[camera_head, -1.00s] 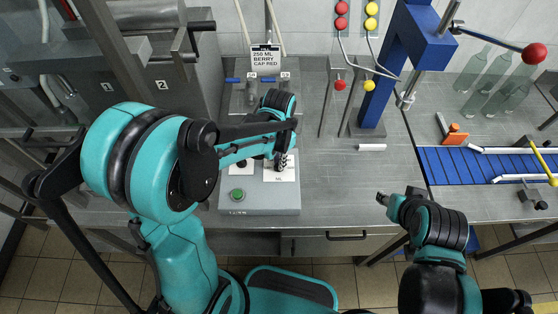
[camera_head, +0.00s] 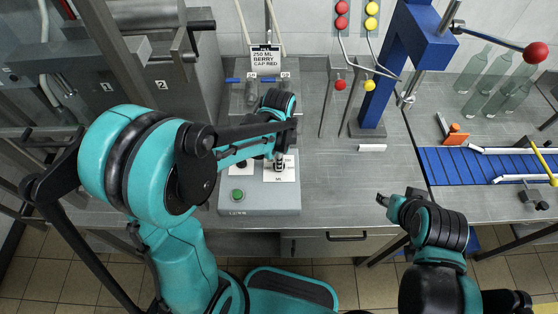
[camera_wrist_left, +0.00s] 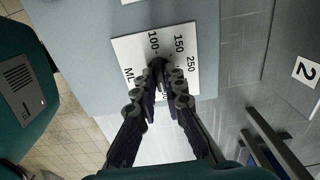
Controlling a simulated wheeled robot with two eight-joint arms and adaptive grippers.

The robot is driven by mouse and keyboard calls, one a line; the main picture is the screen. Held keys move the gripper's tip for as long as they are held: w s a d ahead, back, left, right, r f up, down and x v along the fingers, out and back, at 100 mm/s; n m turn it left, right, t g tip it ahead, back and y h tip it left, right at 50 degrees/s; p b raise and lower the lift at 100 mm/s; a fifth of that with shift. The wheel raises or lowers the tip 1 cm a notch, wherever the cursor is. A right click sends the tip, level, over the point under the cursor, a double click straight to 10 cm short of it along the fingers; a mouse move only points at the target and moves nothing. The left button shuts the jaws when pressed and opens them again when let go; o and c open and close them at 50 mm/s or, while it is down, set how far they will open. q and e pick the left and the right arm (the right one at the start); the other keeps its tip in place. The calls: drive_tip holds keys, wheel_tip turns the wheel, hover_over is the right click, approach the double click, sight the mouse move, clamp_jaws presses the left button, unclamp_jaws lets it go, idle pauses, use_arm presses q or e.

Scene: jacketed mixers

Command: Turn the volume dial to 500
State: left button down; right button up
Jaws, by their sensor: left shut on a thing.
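The volume dial (camera_wrist_left: 159,66) is a small black knob on a white plate (camera_wrist_left: 126,48) marked ML, with 100, 150 and 250 readable around it. Another number is partly covered by my fingers. My left gripper (camera_wrist_left: 161,78) is shut on the dial, with a fingertip on each side. The knob's pointer is hidden, so I cannot tell its setting. In the head view my left gripper (camera_head: 279,163) reaches down onto the white plate (camera_head: 289,174) on the grey control box (camera_head: 258,200). My right gripper (camera_head: 382,199) is apart, over the counter's front edge; its jaw opening is unclear.
A green button (camera_head: 237,195) sits on the control box, left of the dial plate. A sign (camera_head: 265,58) behind reads 250 ML, berry, cap red. A blue conveyor (camera_head: 462,166) and glass bottles (camera_head: 484,98) are on the right. The counter between is mostly clear.

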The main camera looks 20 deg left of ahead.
idle(0.4)
use_arm(q)
drive_tip(key=c, duration=1.6)
unclamp_jaws()
wheel_tip(320, 180, up, 12)
drive_tip(key=s+a+f+n+t+b, duration=0.1)
drive_tip(key=s+a+f+n+t, duration=0.1)
drive_tip(key=s+a+n+t, duration=0.2)
drive_tip(key=s+n+t, duration=0.3)
drive_tip(key=s+n, duration=0.3)
drive_tip(key=n, duration=0.4)
drive_tip(key=shift+s+n+b, duration=0.15)
drive_tip(key=shift+n+b, duration=0.15)
drive_tip(key=shift+b, duration=0.1)
